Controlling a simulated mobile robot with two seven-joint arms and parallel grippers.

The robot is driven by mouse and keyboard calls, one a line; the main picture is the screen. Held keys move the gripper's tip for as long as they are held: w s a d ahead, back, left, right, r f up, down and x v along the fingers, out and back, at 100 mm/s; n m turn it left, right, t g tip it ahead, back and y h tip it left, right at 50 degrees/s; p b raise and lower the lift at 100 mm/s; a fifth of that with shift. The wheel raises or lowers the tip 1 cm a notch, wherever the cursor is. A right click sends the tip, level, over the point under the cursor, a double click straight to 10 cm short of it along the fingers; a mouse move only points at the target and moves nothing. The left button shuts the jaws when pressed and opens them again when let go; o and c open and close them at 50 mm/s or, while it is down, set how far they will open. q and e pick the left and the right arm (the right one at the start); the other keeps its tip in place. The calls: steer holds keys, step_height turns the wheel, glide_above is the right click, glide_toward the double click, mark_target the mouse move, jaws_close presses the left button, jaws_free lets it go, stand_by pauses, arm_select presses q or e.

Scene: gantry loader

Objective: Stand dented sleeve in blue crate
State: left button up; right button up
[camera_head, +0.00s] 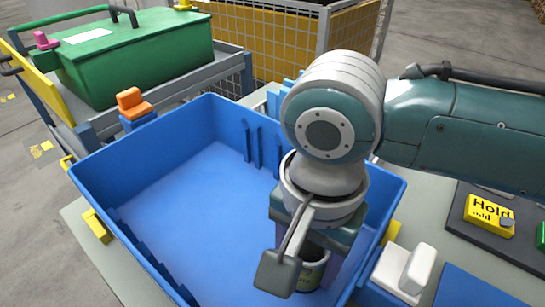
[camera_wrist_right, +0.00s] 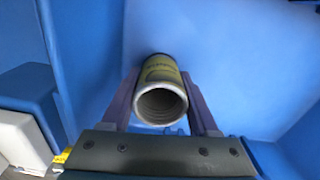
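The blue crate (camera_head: 225,120) is large and open-topped, and its floor is bare at left. My right gripper (camera_head: 312,262) reaches down into its right front part. The sleeve (camera_head: 314,274) is a short hollow cylinder with a pale metal rim and an olive label; no dent shows. In the right wrist view, the sleeve (camera_wrist_right: 160,78) lies between the two fingers of my right gripper (camera_wrist_right: 160,88), which seem closed against its sides. Its open end faces the wrist camera, so it looks roughly upright. Whether its base touches the crate floor is unclear. My left gripper is out of view.
A green lidded box (camera_head: 135,55) stands on a cart behind left. An orange block (camera_head: 132,103) sits by the crate's back left corner. A white block (camera_head: 405,268) is near its front right. A yellow "Hold" sign (camera_head: 490,214) lies at right.

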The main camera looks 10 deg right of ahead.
steer(key=o, duration=0.5)
steer(key=shift+c, duration=0.2)
step_height(320, 180, up, 12)
steer(key=p, duration=0.3)
steer(key=shift+r+p, duration=0.2)
steer(key=shift+p, duration=0.15)
